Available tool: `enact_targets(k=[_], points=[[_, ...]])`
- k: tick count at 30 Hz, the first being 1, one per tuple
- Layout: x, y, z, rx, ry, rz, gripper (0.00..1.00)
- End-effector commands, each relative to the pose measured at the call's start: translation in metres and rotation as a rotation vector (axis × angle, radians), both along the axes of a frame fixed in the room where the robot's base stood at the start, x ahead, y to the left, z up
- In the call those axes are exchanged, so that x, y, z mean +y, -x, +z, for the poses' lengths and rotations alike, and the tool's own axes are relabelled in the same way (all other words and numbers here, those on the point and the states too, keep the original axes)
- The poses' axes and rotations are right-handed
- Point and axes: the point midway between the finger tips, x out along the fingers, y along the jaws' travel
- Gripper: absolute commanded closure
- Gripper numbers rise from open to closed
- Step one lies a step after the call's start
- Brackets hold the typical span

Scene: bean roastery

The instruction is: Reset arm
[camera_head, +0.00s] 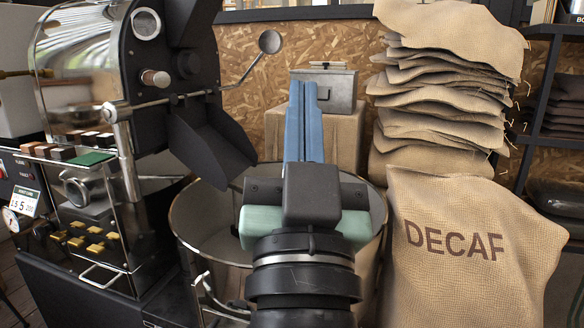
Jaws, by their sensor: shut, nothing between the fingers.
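My gripper (303,92) is in the middle of the view, with its two long blue fingers pressed together and nothing between them. The fingers point away from me, over the round metal cooling bin (205,246). My wrist and the gripper body hide part of the bin's inside and its front rim. The fingers overlap a grey metal box (340,90) in the picture; I cannot tell how far behind them it is.
A coffee roaster (150,90) with a black chute (205,140) stands at the left. A sack marked DECAF (455,240) stands close at the right, before a stack of folded burlap sacks (445,90). A burlap-covered block (345,135) carries the metal box. Dark shelves (545,90) are at the far right.

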Motion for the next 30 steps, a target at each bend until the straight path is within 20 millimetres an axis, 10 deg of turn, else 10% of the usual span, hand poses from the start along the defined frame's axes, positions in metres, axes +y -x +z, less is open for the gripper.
enact_targets(k=[5,30], points=[[0.010,0.080,0.115,-0.189,0.094,-0.060,1.00],[0.010,0.071,0.373,-0.168,0.089,-0.053,1.00]])
